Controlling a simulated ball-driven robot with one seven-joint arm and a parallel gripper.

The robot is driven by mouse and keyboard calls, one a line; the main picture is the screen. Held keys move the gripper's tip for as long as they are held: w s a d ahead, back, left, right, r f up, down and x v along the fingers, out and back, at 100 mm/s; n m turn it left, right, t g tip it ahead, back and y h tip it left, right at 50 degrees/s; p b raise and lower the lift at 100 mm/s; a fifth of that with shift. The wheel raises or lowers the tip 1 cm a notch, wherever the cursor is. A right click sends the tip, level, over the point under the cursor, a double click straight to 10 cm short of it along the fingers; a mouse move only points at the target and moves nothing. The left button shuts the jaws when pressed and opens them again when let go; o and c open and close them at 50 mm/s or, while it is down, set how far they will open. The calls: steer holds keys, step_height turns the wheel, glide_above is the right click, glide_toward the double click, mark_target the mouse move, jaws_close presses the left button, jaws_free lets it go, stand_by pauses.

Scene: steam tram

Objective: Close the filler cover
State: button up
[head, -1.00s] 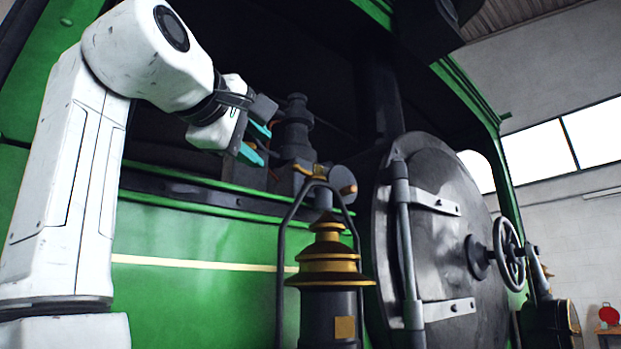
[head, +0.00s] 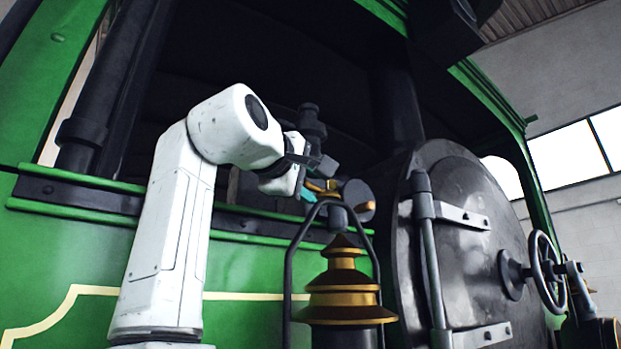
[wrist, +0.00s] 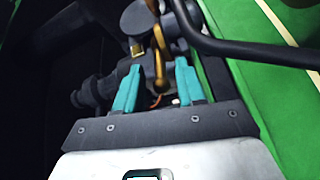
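My gripper (head: 312,192) is beside a dark fitting with a brass handle, just left of the lantern's top in the head view. In the wrist view my gripper (wrist: 157,82) has its two teal fingers apart. A curved brass handle (wrist: 159,60) runs down between and beyond them; I cannot tell whether they touch it. A round dark cap (wrist: 138,18), perhaps the filler cover, is at the top of the fitting. The head view shows a round grey disc (head: 358,200) there. I cannot tell which piece is the cover, or how far open it is.
A black and brass lantern (head: 346,290) with a tall handle (head: 290,262) stands in front of the fitting. The lantern handle may be the dark bar (wrist: 255,50) in the wrist view. The round boiler door (head: 465,240) is to the right. The green side panel (head: 70,250) is behind my arm.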

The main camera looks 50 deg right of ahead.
steer(key=shift+w+d, duration=0.15)
steer(key=shift+d, duration=0.55)
steer(key=shift+c, duration=0.4)
steer(key=shift+a, duration=0.1)
steer(key=c, duration=0.6)
steer(key=shift+r, duration=0.1)
jaws_close()
